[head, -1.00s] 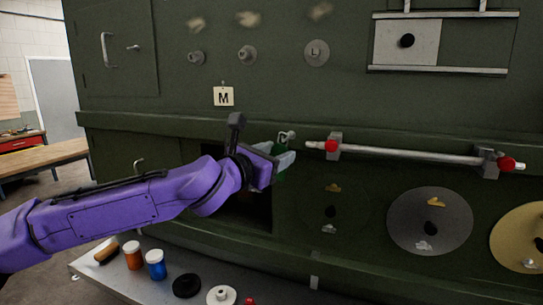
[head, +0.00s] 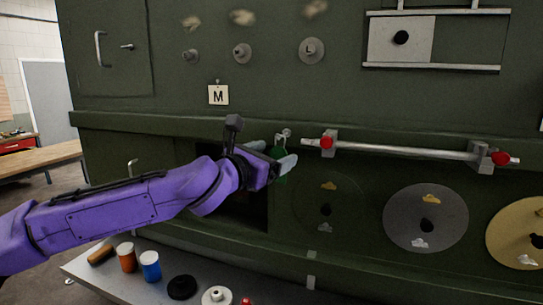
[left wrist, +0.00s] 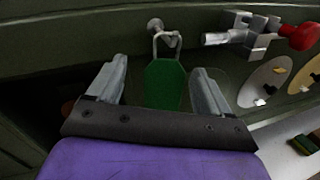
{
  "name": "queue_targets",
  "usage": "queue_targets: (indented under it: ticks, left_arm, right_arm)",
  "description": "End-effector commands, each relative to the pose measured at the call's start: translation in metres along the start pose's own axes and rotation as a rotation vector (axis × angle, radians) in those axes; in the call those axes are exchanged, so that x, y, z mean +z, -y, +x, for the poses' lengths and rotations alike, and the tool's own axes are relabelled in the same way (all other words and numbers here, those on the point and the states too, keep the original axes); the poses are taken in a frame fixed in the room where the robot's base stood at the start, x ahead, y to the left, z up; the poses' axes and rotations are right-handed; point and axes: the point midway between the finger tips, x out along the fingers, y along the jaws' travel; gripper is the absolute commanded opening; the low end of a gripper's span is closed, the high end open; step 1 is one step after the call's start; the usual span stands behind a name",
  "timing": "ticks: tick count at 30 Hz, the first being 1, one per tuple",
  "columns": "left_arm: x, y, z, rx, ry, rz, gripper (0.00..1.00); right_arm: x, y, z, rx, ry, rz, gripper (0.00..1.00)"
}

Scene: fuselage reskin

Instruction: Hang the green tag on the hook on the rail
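The green tag (left wrist: 165,84) hangs upright in the left wrist view, its wire loop at the small grey hook (left wrist: 157,27) on the dark green wall. The loop appears to be over the hook. In the head view the tag (head: 280,155) is partly hidden by my gripper, and the hook (head: 286,133) shows just left of the rail's end. My left gripper (left wrist: 157,88) is open, one finger on each side of the tag, with a visible gap on both sides. It also shows in the head view (head: 273,153). My right gripper is not in view.
A metal rail (head: 405,152) with red end knobs runs to the right of the hook. Below it are round discs (head: 426,218). A dark opening (head: 245,210) lies under my left arm. A bench (head: 125,285) below holds an orange jar (head: 127,257) and a blue jar (head: 150,265).

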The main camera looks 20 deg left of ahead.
Motion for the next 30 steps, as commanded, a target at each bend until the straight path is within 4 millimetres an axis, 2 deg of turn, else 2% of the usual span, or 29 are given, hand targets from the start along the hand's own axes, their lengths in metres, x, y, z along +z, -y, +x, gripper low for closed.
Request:
queue_targets:
  ticks: [9,11,18,21,25,30]
  left_arm:
    - [-0.001,0.000,-0.006,0.001,0.002,-0.001,0.79]
    - [-0.002,-0.001,-0.014,0.002,0.003,-0.001,0.79]
    - [-0.003,0.000,-0.072,0.001,0.006,-0.002,0.79]
    - [-0.002,0.000,-0.091,0.002,0.005,-0.003,0.79]
    - [-0.001,0.000,-0.103,0.000,0.002,-0.001,0.79]
    - [0.000,0.000,-0.106,0.000,0.000,0.000,0.79]
  right_arm:
    - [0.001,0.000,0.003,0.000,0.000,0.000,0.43]
    - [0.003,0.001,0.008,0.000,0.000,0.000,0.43]
    - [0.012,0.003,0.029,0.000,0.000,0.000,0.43]
    - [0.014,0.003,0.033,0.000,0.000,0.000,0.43]
    - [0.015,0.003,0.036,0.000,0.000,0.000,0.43]
    - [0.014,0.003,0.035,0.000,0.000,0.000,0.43]
